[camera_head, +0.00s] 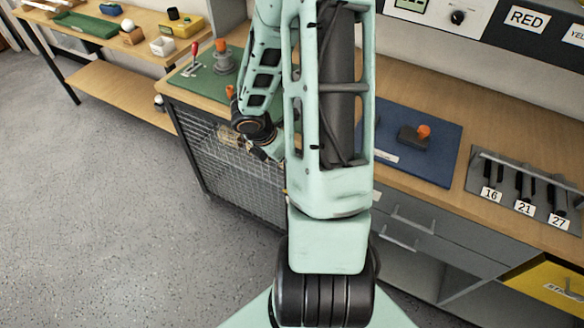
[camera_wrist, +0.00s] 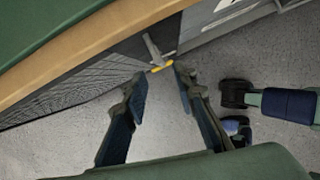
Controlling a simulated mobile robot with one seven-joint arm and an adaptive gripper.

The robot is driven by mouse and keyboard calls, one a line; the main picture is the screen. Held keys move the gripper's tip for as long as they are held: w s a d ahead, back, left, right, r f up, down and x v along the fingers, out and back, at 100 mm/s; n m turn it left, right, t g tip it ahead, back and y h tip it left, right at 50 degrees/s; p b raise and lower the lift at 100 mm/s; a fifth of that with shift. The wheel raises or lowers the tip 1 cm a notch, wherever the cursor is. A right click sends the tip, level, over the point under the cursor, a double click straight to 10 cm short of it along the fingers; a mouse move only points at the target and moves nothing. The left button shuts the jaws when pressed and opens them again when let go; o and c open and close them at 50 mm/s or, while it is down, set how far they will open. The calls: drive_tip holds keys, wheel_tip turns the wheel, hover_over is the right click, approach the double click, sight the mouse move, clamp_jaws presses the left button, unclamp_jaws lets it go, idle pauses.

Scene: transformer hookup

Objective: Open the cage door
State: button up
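The cage door (camera_head: 232,178) is a dark-framed wire mesh panel under the left part of the workbench; it looks shut. In the wrist view its mesh (camera_wrist: 75,90) slants off to the left. A grey lever-like handle (camera_wrist: 153,50) with a yellow end stands at the mesh panel's right edge. My gripper (camera_wrist: 160,76) is open and empty, with its fingertips on either side of the handle's yellow end. Whether the fingers touch it I cannot tell. In the head view my gripper (camera_head: 262,152) is small and partly hidden by my arm, close to the mesh front.
The wooden bench top (camera_head: 420,105) overhangs the cage. A green plate (camera_head: 212,78) with a red-tipped lever lies above it. Grey drawers (camera_head: 410,225) adjoin on the right, and an open yellow drawer (camera_head: 550,285) stands further right. The floor (camera_head: 100,220) at the left is clear.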

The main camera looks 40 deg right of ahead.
drive_tip(key=b+x, duration=0.1)
drive_tip(key=x, duration=0.7)
drive_tip(key=shift+w+f, duration=0.15)
clamp_jaws()
